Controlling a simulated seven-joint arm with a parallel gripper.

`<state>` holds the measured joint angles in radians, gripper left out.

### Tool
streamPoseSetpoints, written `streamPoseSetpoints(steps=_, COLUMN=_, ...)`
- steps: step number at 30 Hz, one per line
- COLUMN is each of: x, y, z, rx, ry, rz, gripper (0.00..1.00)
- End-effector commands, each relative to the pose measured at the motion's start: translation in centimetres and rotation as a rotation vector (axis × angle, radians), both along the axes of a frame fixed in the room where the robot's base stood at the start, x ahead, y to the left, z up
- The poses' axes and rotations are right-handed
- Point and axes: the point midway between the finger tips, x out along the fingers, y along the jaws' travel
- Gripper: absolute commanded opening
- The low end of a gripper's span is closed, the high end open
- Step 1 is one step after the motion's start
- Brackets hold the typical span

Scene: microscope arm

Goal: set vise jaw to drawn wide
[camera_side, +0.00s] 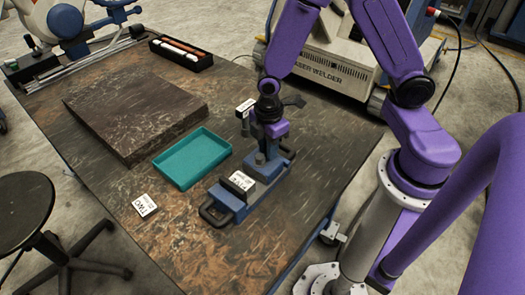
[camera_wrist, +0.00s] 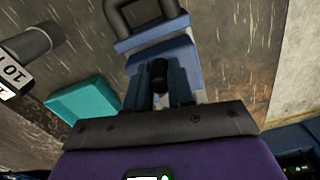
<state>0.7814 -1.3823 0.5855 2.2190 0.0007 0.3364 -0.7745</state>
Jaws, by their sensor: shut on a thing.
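The vise (camera_side: 228,197) stands on the table right of the teal tray, with a blue base, a looped dark handle at its near end and a labelled block (camera_side: 242,182) on it. My gripper (camera_side: 266,148) reaches down over the vise from above. In the wrist view my gripper (camera_wrist: 161,88) has its two blue-grey fingers on either side of a dark round post (camera_wrist: 160,70) and is shut on it. The vise's blue body and dark loop (camera_wrist: 152,12) lie beyond the fingers. The fingers and arm hide part of the vise, so the jaw's opening is hard to judge.
A teal tray (camera_side: 192,158) lies left of the vise. A dark slab (camera_side: 135,115) lies behind it, and a small labelled white tile (camera_side: 145,205) lies in front. A labelled post (camera_side: 245,108) stands close behind my gripper. The table's front is mostly clear.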

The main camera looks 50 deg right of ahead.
Motion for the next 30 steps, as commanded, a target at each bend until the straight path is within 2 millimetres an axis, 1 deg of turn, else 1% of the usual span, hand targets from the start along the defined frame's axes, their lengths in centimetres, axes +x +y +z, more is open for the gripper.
streamPoseSetpoints(steps=1, x=0.0, y=-0.3, z=0.0, rx=-0.002, ry=0.001, rz=-0.003, gripper=0.0)
streamPoseSetpoints(steps=8, x=0.0, y=-0.3, z=0.0, rx=-0.002, ry=0.001, rz=-0.002, gripper=0.0)
streamPoseSetpoints(steps=9, x=0.0, y=-0.3, z=0.0, rx=-0.002, ry=0.001, rz=-0.002, gripper=0.36)
streamPoseSetpoints(steps=10, x=0.0, y=-0.3, z=0.0, rx=-0.001, ry=0.001, rz=-0.002, gripper=0.46)
streamPoseSetpoints(steps=11, x=0.0, y=-0.3, z=0.0, rx=-0.001, ry=0.001, rz=-0.002, gripper=0.48)
streamPoseSetpoints(steps=19, x=0.0, y=-0.2, z=0.0, rx=-0.001, ry=0.0, rz=-0.001, gripper=0.48)
streamPoseSetpoints(steps=22, x=0.0, y=-0.2, z=0.4, rx=0.001, ry=-0.001, rz=-0.001, gripper=0.48)
streamPoseSetpoints(steps=26, x=0.1, y=-0.2, z=1.5, rx=0.001, ry=-0.003, rz=-0.001, gripper=0.48)
streamPoseSetpoints(steps=30, x=0.1, y=-0.2, z=3.4, rx=0.002, ry=-0.004, rz=-0.001, gripper=0.48)
